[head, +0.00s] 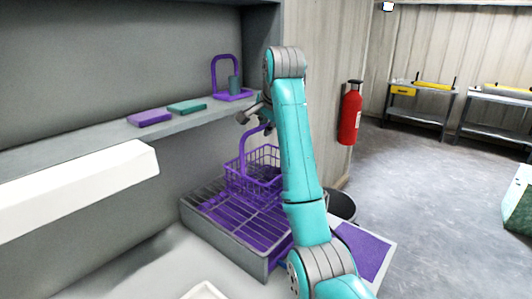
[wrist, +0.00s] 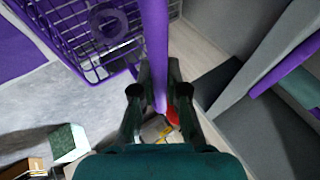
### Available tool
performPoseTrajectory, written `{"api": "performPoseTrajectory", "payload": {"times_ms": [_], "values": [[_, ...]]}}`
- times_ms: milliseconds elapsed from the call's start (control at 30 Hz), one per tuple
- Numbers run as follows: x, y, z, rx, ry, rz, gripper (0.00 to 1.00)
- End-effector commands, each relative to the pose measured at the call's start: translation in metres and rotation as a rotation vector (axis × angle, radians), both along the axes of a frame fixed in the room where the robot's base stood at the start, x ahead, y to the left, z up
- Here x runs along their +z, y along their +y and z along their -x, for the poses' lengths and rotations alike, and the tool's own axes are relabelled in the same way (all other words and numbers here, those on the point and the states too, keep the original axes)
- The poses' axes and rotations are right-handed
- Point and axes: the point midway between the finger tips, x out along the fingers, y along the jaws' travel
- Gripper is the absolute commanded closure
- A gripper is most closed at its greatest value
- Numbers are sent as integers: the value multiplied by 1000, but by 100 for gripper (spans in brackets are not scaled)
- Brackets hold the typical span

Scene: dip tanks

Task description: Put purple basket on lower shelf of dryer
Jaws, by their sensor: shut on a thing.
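The purple wire basket (head: 254,172) with a tall handle is at the middle of the head view, at or just above a grey-framed rack (head: 268,262) with bars over a purple floor. I cannot tell whether it touches the bars. My gripper (head: 262,127) is shut on the top of the basket's handle. In the wrist view, my gripper (wrist: 160,95) has the purple handle (wrist: 154,40) between its fingers, and the basket (wrist: 80,30) shows at upper left. My arm hides part of the rack's right side. No part is clearly marked as the dryer.
A grey wall shelf (head: 70,148) above holds a purple block (head: 150,117), a green block (head: 187,107) and a purple stand (head: 232,95). A white box-like ledge (head: 80,187) juts out at left. A red extinguisher (head: 350,115) hangs at right. Floor at right is open.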

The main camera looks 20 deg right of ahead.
Motion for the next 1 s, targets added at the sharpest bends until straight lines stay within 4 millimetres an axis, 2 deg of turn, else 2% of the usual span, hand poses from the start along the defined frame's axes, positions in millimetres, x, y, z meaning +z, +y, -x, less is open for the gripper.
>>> {"api": "performPoseTrajectory", "payload": {"times_ms": [233, 500, 933, 967, 1000], "values": [[-18, 0, 0, 0, -4, 0, 100], [-51, 0, 0, 0, -4, 0, 100], [-56, 0, 0, 0, -4, 0, 100], [-58, 0, 0, 0, -1, 0, 80], [-58, 0, 0, 0, -1, 0, 70]]}}
